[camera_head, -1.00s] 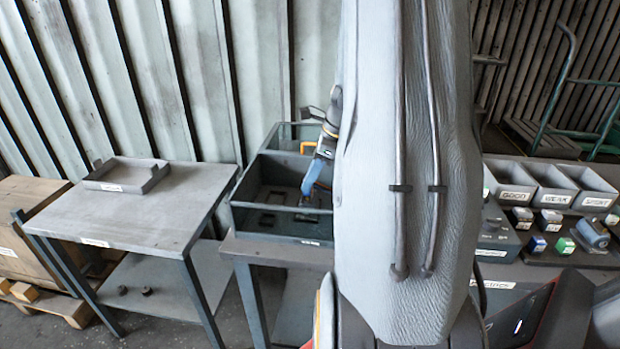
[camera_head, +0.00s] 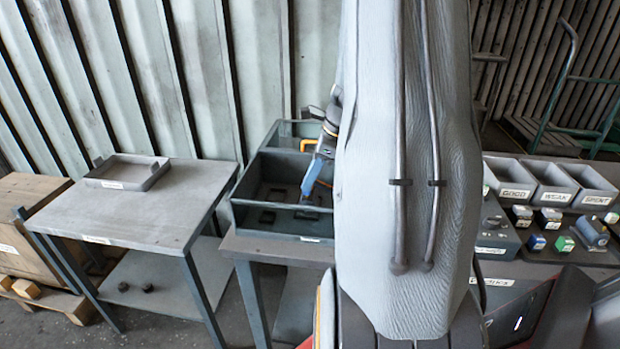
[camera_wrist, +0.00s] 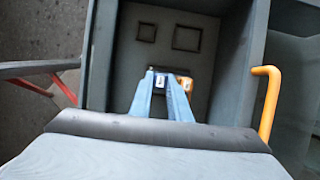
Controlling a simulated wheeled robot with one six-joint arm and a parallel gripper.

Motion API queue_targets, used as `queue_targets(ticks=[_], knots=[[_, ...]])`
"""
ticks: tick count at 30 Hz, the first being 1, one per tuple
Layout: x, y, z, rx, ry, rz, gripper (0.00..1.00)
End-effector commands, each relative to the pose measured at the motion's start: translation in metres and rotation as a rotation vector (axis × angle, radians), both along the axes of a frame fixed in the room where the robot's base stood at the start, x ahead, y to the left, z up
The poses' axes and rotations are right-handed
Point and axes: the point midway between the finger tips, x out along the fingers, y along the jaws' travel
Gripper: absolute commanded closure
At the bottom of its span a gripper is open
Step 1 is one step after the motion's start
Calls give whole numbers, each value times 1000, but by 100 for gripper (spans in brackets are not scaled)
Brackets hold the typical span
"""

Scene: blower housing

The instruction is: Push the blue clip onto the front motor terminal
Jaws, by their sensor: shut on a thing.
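The blower housing is an open grey box (camera_head: 236,214) on a stand left of my arm. It also shows in the wrist view (camera_wrist: 100,62). My gripper (camera_wrist: 160,78) has two blue fingers reaching down into the box, close together at the tips. It is shut on a small piece with a pale face, which I take to be the blue clip (camera_wrist: 160,84); the fingers hide most of it. An orange-brown block with a white label (camera_wrist: 185,84) sits just right of the fingertips. I cannot make out the front motor terminal. In the head view my arm covers part of the box.
A yellow handle (camera_wrist: 268,100) stands at the box's right side in the wrist view. Two square outlines mark the box floor beyond the fingers. A grey table with a shallow tray (camera_head: 127,172) stands left. Labelled bins (camera_head: 555,180) are at right.

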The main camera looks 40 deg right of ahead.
Motion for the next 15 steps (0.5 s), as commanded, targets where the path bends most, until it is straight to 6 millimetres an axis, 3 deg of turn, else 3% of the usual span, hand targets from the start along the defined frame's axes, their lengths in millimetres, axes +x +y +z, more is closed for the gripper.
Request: queue_targets(ticks=[15], knots=[[0, 0, -7, 0, 0, 0, 97]])
